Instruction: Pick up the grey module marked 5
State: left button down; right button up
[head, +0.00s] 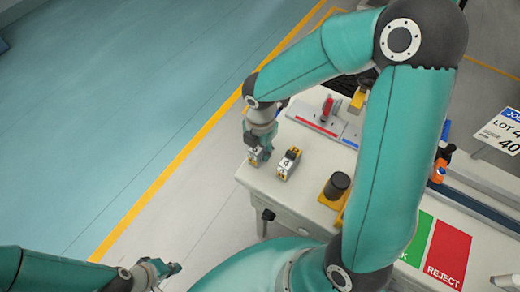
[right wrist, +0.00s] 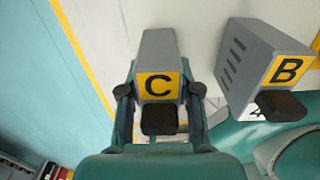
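In the right wrist view, a grey module (right wrist: 157,50) with a yellow label C and a black knob stands between the two fingers of my right gripper (right wrist: 159,93). The fingers appear to press on its two sides. In the head view, my right gripper (head: 259,150) is low at the table's near left corner, and this module (head: 255,157) shows under it. Its number is too small to read there, and I cannot tell if it is lifted. My left gripper (head: 160,270) is at the lower left, away from the table; its opening is unclear.
A second grey module (head: 288,163), marked 4 and labelled B (right wrist: 286,69), stands close to the right. Farther right are a black cylinder (head: 337,185) on a yellow base, a red-and-blue marked tray (head: 315,124) and a red REJECT area (head: 447,254). Open floor lies left of the table (head: 268,190).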

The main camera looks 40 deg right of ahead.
grip_shut()
jog(key=shift+r, duration=0.1)
